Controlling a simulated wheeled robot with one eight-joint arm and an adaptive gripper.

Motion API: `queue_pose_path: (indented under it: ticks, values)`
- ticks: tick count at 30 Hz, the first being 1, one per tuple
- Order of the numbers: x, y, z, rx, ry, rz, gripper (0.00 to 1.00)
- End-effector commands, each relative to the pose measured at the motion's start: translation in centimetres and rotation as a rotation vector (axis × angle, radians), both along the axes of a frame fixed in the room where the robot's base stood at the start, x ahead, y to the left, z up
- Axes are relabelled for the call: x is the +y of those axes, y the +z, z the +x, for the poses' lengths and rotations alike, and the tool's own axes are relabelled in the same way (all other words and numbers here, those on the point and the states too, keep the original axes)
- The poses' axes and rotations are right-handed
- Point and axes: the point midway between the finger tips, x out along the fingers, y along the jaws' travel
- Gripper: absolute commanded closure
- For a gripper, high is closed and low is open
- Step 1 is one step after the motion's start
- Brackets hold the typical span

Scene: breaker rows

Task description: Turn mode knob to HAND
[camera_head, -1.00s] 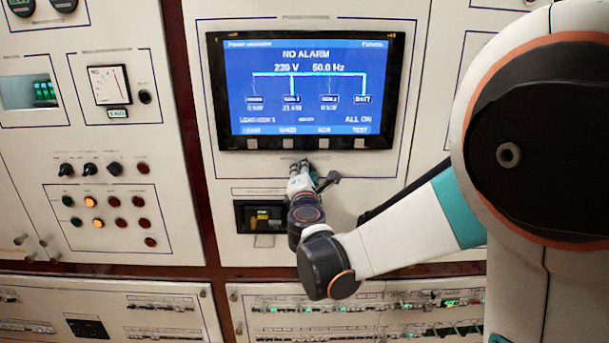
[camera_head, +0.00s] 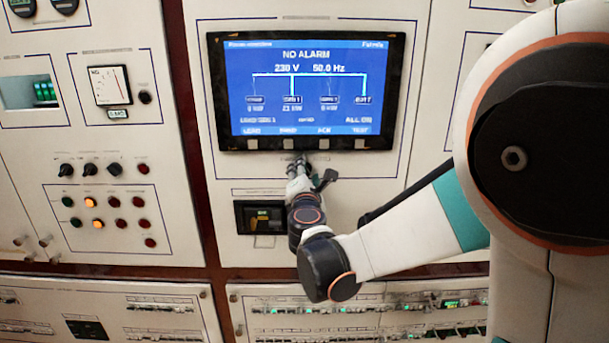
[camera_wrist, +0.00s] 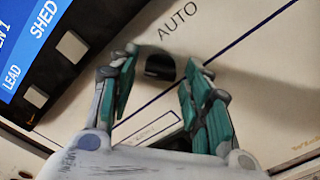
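The mode knob (camera_wrist: 160,66) is a small dark knob on the cream panel, just below the screen. In the wrist view the word AUTO is printed beside it; no HAND label can be read. My gripper (camera_wrist: 168,68) is open, with its two teal-padded fingers on either side of the knob and a gap between fingers and knob. I cannot tell whether the tips are touching the panel. In the head view my gripper (camera_head: 308,172) is at the panel under the screen and mostly hides the knob.
The blue screen (camera_head: 305,90), reading NO ALARM, has a row of square buttons (camera_wrist: 72,46) along its lower edge, close to my gripper. A small recessed display (camera_head: 260,216) is at the lower left. Several knobs and lamps (camera_head: 90,202) are on the left panel.

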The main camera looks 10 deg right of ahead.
Motion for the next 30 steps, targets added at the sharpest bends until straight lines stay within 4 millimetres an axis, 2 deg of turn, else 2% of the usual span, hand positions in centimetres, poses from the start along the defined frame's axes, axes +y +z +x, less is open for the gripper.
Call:
queue_pose_path:
  ticks: [11, 14, 24, 30]
  values:
    - [0.1, 0.1, -0.4, -0.001, 0.001, -0.001, 0.53]
    - [0.4, 0.1, -1.6, -0.001, 0.001, -0.001, 0.53]
    - [2.0, 0.1, -8.2, 0.001, 0.002, -0.001, 0.53]
    - [2.5, 0.0, -10.9, 0.000, 0.001, -0.001, 0.53]
